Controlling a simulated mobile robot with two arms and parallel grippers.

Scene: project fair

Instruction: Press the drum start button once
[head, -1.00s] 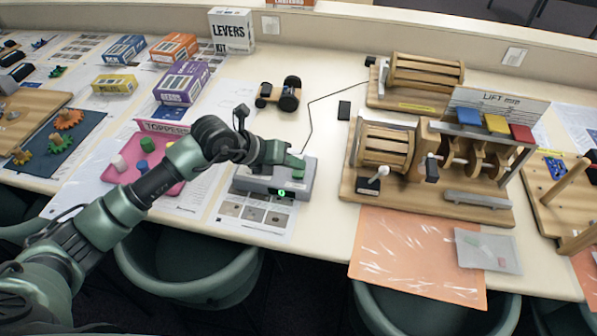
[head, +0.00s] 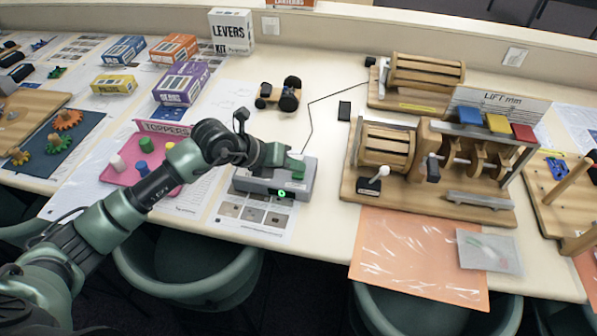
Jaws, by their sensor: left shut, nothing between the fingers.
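A grey control box (head: 245,183) sits near the table's front edge, left of the wooden drum machines, with a small lit green indicator (head: 282,193) on its front face. My left gripper (head: 297,170) is shut and empty, pointing right, low over the top of the box. The start button cannot be told apart from the green parts at the gripper's tip, and I cannot tell whether the tip touches it. A slatted wooden drum (head: 386,148) stands on a board to the right, and a second drum (head: 424,72) stands behind it. My right gripper is out of view.
A thin dark cable (head: 308,122) runs behind the box toward the rear drum. A small wheeled car (head: 279,94) and a black block (head: 344,110) stand behind the box. A pink toppers tray (head: 118,173) lies left under my arm. An orange sheet (head: 385,255) lies front right.

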